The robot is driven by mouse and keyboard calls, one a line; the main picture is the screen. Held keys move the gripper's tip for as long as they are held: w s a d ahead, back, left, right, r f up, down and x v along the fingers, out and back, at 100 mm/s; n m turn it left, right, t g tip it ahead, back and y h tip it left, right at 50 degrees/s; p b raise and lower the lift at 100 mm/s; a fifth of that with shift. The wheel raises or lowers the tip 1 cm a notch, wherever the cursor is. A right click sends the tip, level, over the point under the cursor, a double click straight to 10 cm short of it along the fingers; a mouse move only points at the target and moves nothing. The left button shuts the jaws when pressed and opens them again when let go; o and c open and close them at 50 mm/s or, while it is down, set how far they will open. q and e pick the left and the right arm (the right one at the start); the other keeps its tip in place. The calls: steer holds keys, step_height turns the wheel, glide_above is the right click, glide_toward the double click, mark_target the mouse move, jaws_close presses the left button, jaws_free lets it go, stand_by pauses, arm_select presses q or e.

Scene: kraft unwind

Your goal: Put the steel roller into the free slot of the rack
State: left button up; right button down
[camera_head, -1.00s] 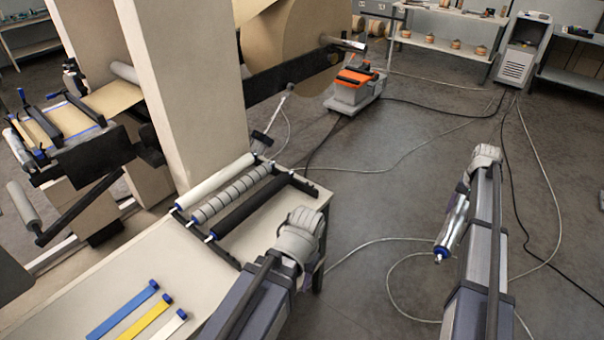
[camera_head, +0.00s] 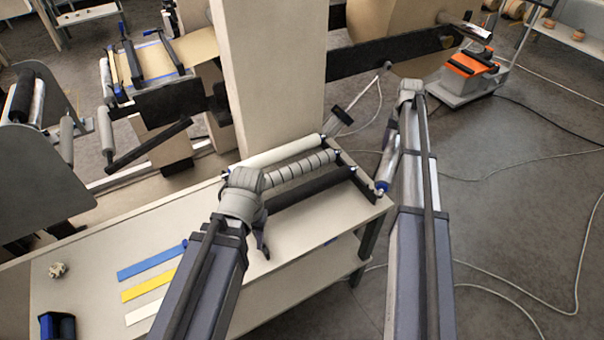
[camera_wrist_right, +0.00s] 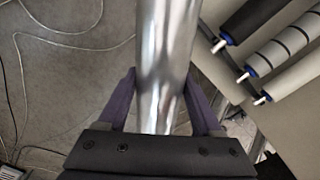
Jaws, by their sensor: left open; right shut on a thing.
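The steel roller (camera_head: 388,163) is a shiny cylinder with a blue end, held tilted beside the rack's right end. My right gripper (camera_wrist_right: 160,105) is shut on it; its purple fingers are on both sides of the roller (camera_wrist_right: 165,55) in the right wrist view. The rack (camera_head: 353,172) on the table holds a white roller (camera_head: 285,151), a grey banded roller (camera_head: 305,167) and a black roller (camera_head: 310,186). The free slot cannot be made out clearly. My left gripper (camera_head: 261,236) is open and empty above the table, by the rack's left end, which it partly hides.
The table (camera_head: 305,235) has blue (camera_head: 150,262), yellow (camera_head: 148,286) and white strips at its front left. A pale machine column (camera_head: 270,80) stands behind the rack. An orange-topped machine (camera_head: 470,65) and cables lie on the floor to the right.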

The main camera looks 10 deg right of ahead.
steer(key=shift+w+a, duration=0.2)
steer(key=shift+a, duration=0.3)
steer(key=shift+w+a, duration=0.15)
steer(key=shift+a, duration=0.35)
arm_select(q)
steer(key=shift+a+r+p, duration=0.25)
steer(key=shift+r+p, duration=0.05)
steer(key=shift+r, duration=0.05)
arm_select(e)
steer(key=s+a+m, duration=0.3)
steer(key=s+a, duration=0.4)
steer(key=a, duration=0.6)
steer(key=s+a+m, duration=0.4)
steer(key=s+a, duration=0.2)
steer(key=a, duration=0.6)
steer(key=shift+s+a+r, duration=0.35)
steer(key=shift+r, duration=0.05)
arm_select(q)
steer(key=shift+f, duration=0.15)
arm_select(e)
steer(key=shift+f, duration=0.15)
arm_select(q)
steer(key=shift+f+b, duration=1.9)
steer(key=shift+b, duration=0.15)
arm_select(e)
steer(key=shift+f, duration=1.9)
arm_select(q)
steer(key=shift+f, duration=0.25)
arm_select(e)
steer(key=shift+f, duration=0.25)
